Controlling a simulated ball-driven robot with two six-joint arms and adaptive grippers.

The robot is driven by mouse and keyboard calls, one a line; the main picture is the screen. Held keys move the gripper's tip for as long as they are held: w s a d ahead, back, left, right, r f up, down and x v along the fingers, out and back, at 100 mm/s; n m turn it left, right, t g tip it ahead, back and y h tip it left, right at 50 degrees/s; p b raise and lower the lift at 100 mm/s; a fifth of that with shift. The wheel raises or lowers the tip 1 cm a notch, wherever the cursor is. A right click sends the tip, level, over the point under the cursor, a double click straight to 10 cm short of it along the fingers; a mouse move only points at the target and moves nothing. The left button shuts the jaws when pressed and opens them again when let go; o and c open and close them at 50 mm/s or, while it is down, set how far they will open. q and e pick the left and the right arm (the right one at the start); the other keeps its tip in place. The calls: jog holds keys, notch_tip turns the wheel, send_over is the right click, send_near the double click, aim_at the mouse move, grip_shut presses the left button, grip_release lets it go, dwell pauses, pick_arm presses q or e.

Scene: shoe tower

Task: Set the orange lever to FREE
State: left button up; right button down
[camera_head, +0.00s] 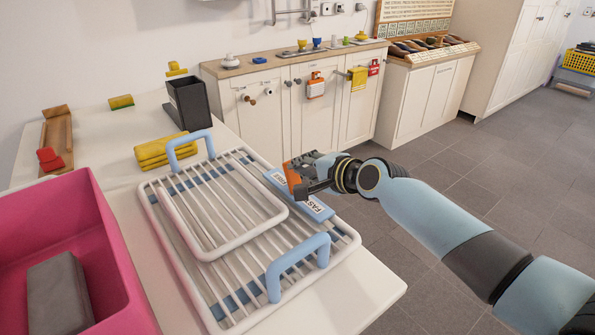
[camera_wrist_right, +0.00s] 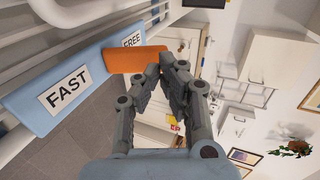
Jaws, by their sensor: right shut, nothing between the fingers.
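The orange lever (camera_head: 291,177) stands on a light blue plate (camera_head: 296,196) along the right side of a white wire rack with blue handles. The plate carries a FAST label (camera_head: 314,205) and a FREE label (camera_head: 278,178). In the right wrist view the lever (camera_wrist_right: 132,59) lies beside the FREE label (camera_wrist_right: 131,40), apart from the FAST label (camera_wrist_right: 67,90). My right gripper (camera_head: 300,176) is shut and empty, right by the lever. Its fingertips (camera_wrist_right: 160,66) are close to the lever's free end; I cannot tell whether they touch. My left gripper is not in view.
The white rack (camera_head: 153,210) lies on a white table (camera_head: 370,290). A pink bin (camera_head: 120,270) stands at the left front, with folded yellow cloths (camera_head: 160,149) and a dark holder (camera_head: 188,102) behind. Open floor (camera_head: 500,180) lies to the right.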

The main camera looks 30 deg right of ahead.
aim_at(293, 173)
jog(key=shift+w+a+f, duration=0.15)
jog(key=shift+w+f, duration=0.2)
jog(key=shift+w, duration=0.3)
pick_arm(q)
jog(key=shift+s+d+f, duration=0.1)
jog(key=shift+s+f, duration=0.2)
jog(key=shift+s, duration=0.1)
pick_arm(e)
jog(key=shift+w, duration=0.15)
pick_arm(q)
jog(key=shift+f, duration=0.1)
pick_arm(e)
jog(key=shift+x, duration=0.9)
jog(key=shift+r, duration=0.2)
